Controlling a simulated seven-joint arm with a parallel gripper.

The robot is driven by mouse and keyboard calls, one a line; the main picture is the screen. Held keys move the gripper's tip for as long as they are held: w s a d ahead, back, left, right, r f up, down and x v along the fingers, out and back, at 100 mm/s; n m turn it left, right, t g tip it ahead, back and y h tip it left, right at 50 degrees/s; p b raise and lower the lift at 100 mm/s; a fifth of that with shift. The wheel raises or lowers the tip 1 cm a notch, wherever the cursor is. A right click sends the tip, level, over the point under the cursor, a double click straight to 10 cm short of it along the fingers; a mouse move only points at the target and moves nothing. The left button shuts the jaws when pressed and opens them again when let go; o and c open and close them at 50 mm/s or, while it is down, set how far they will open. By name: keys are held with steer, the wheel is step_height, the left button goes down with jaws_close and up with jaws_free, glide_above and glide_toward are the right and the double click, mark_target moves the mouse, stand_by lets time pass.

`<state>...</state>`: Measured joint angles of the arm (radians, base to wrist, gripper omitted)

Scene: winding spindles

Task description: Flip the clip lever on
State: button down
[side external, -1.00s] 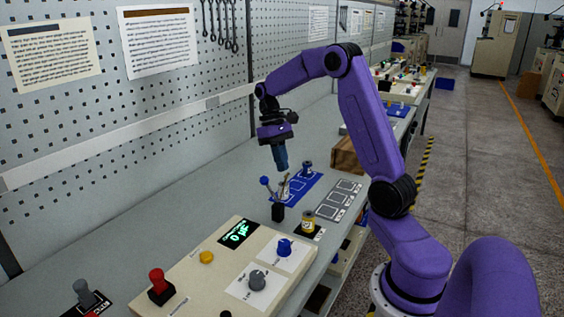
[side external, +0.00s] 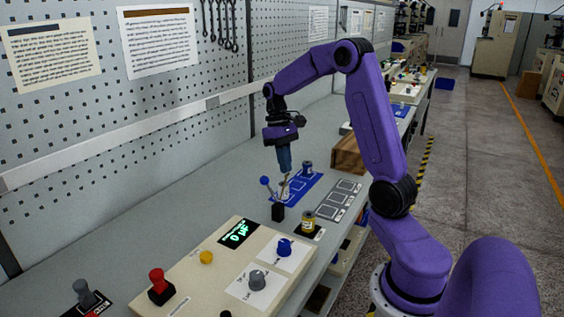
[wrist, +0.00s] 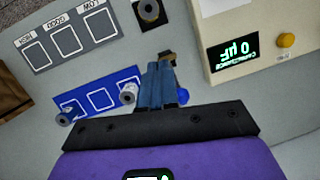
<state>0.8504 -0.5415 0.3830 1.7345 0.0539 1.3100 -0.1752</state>
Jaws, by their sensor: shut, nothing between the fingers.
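The clip lever has a small black base (side external: 278,212) and a thin arm ending in a blue ball (side external: 264,181). It leans left, toward the pegboard, in the side view. In the wrist view the blue ball (wrist: 183,96) shows just right of my fingers, and the dark clip base (wrist: 167,57) shows beyond their tips. My gripper (side external: 285,168) points down above and slightly right of the lever, shut and empty. Its blue fingers (wrist: 157,68) hide most of the lever arm in the wrist view. I cannot tell whether they touch it.
A blue mat (side external: 312,181) with grey-white spools lies behind the clip. A grey tray (side external: 339,200) is to its right. A yellow-banded spool (side external: 308,222) stands on a black pad nearby. A beige meter panel (side external: 192,272) reading 0 fills the front. The bench left of the clip is clear.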

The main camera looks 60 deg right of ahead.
steer(key=shift+s, duration=0.2)
steer(key=s+f+t, duration=0.1)
steer(key=s, duration=0.2)
steer(key=s+f+t, duration=0.1)
steer(key=s+f, duration=0.1)
steer(key=s, duration=0.1)
steer(key=s+f+t, duration=0.1)
steer(key=s+f, duration=0.1)
steer(key=s, duration=0.1)
steer(key=shift+f+t, duration=0.25)
steer(key=shift+t, duration=0.15)
steer(key=shift+s+f, duration=0.4)
steer(key=shift+f, duration=0.45)
steer(key=shift+s+f, duration=0.35)
steer(key=shift+f, duration=0.45)
